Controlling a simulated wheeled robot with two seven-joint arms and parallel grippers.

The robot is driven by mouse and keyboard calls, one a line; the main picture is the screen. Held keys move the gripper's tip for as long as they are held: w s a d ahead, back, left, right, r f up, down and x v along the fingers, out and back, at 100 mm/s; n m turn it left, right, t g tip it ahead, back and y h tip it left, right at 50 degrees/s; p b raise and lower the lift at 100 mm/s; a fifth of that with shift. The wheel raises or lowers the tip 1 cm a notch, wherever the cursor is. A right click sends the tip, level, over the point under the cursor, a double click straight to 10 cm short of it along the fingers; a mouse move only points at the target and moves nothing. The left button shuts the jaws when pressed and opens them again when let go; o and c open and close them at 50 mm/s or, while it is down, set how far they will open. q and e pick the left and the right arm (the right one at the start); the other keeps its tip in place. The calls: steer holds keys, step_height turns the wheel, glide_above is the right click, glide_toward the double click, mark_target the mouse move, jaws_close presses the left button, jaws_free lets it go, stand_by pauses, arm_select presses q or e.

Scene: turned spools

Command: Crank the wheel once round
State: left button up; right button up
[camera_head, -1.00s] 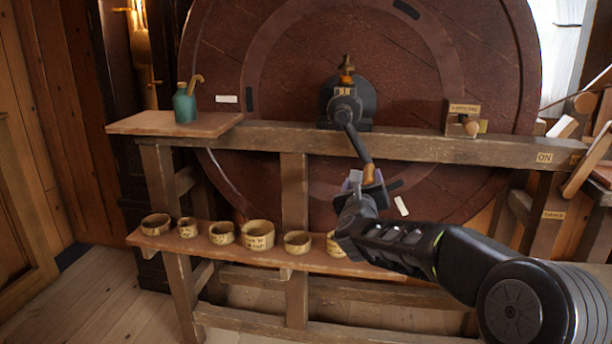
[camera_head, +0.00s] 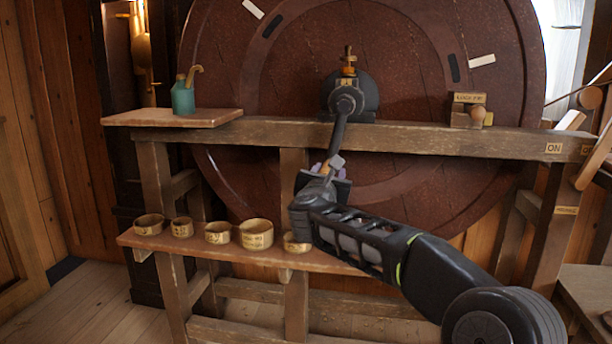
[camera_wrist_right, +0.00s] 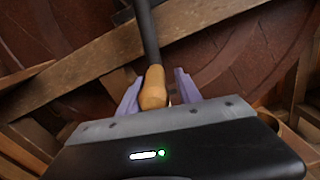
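The big dark red wheel (camera_head: 225,80) stands upright behind a wooden frame. Its crank has a dark hub (camera_head: 346,98) at the middle of the frame's top beam and a dark arm (camera_head: 339,133) that hangs down, tilted slightly left. My right gripper (camera_head: 325,172) is at the crank's lower end. In the right wrist view, the orange-brown wooden crank handle (camera_wrist_right: 153,88) sits between the two purple fingers of my right gripper (camera_wrist_right: 155,92). My left gripper is not in view.
A teal oil bottle (camera_head: 183,98) stands on a board at the beam's left. A small wooden block with a knob (camera_head: 468,112) sits on the beam's right. A lever (camera_head: 594,160) stands at the far right.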

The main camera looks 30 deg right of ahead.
steer(key=w+a+r+m+b, duration=0.2)
steer(key=w+a+m, duration=0.1)
steer(key=a+m, duration=0.1)
steer(key=shift+w+a, duration=0.25)
steer(key=shift+a, duration=0.35)
steer(key=shift+r, duration=0.1)
steer(key=shift+d, duration=0.15)
steer(key=shift+s, duration=0.1)
steer(key=b+v, duration=0.7)
steer(key=v, duration=0.3)
steer(key=shift+s, duration=0.5)
